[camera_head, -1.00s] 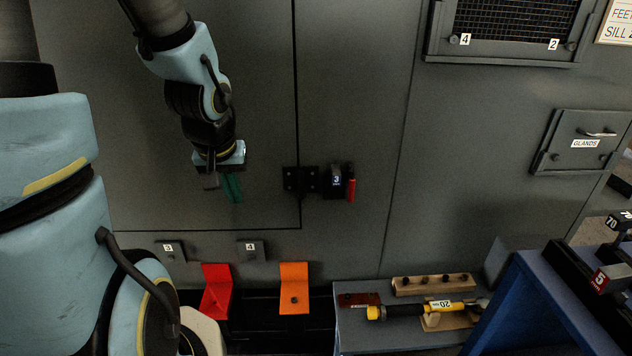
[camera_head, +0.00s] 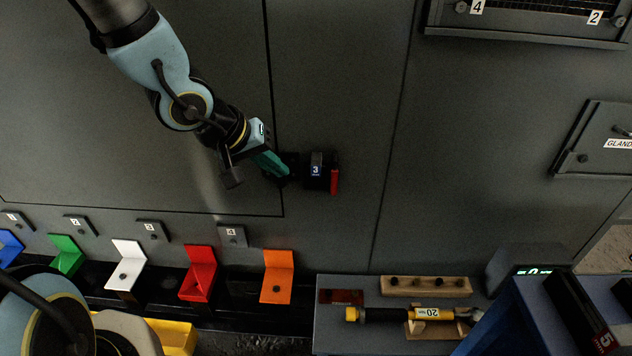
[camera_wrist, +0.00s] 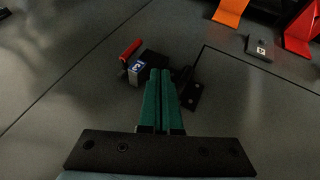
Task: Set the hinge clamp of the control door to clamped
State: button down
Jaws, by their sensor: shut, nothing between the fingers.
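The hinge clamp (camera_head: 316,171) is a dark block with a white 3 on a blue label and a red handle (camera_head: 334,181) on its right side. It sits on the grey enclosure beside the lower hinge of the control door (camera_head: 150,120). It also shows in the wrist view (camera_wrist: 137,70), with its red handle (camera_wrist: 130,49) to the upper left. My gripper (camera_head: 283,172) has green fingers, pressed together and empty. The fingertips are just left of the clamp and cover part of the hinge. In the wrist view, the fingertips (camera_wrist: 160,72) point close beside the clamp; contact cannot be told.
Coloured brackets, including a red one (camera_head: 199,275) and an orange one (camera_head: 278,277), line the sill below. A grey bench (camera_head: 335,340) at lower right holds a yellow-black tool (camera_head: 390,314) and a wooden rack (camera_head: 428,286). The panel right of the clamp is clear.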

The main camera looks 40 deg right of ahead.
aim_at(334, 173)
jog(key=shift+d, duration=0.1)
jog(key=p+x, duration=0.1)
jog(key=x, duration=0.2)
jog(key=s+d+p+x, duration=0.1)
jog(key=p+x, duration=0.1)
jog(key=x, duration=0.2)
jog(key=r+p+x, duration=0.1)
jog(key=p+x, duration=0.1)
jog(key=x, duration=0.2)
jog(key=shift+s+d, duration=0.2)
jog(key=shift+d, duration=0.15)
jog(key=shift+s+d+f+p, duration=0.1)
jog(key=shift+s+d+p, duration=0.15)
jog(key=shift+d+p, duration=0.25)
